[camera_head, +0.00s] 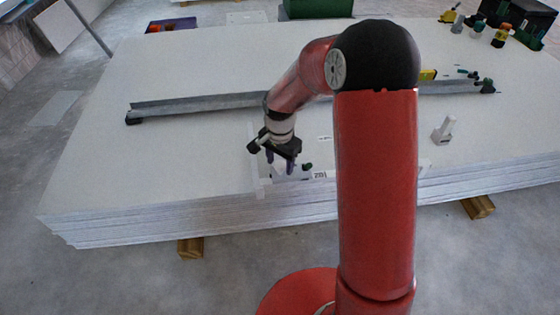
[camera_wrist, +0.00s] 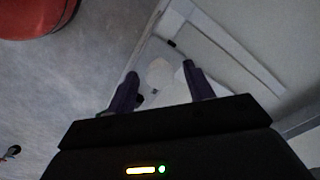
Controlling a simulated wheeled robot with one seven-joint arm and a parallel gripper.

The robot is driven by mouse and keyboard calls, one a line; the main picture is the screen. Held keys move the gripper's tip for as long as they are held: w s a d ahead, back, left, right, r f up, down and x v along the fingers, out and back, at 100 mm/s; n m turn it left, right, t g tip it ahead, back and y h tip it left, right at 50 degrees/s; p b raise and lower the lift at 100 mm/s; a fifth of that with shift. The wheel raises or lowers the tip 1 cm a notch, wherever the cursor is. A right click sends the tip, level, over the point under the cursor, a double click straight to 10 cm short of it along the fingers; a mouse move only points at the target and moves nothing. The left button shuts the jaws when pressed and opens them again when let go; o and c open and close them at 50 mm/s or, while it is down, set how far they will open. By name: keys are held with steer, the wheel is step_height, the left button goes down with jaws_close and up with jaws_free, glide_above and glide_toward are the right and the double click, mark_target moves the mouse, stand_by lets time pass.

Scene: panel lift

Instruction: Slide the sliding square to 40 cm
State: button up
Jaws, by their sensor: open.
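What looks like the sliding square is a pale fitting at the front edge of the white panel stack (camera_head: 180,180). Its narrow white strip (camera_head: 261,186) hangs over that edge, mostly pale on pale. In the wrist view a long pale strip (camera_wrist: 235,48) crosses the panel, and a pale rounded knob (camera_wrist: 160,73) sits near the panel edge. My gripper (camera_head: 280,163) is open and points down over this fitting. In the wrist view its dark fingers (camera_wrist: 160,70) stand apart, one on each side of the knob. I cannot tell whether they touch it. The scale is not readable.
A long grey metal rail (camera_head: 200,103) lies across the stack behind my gripper. A small white upright piece (camera_head: 444,130) stands to the right. Bottles (camera_head: 501,35) and dark boxes stand at the back right. Wooden blocks (camera_head: 190,248) support the stack. The left panel surface is clear.

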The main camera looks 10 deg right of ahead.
jaws_close()
steer(key=shift+d, duration=0.15)
steer(key=d+p, duration=0.2)
steer(key=d, duration=3.4)
steer(key=shift+d, duration=0.3)
jaws_free()
steer(key=shift+r, duration=0.15)
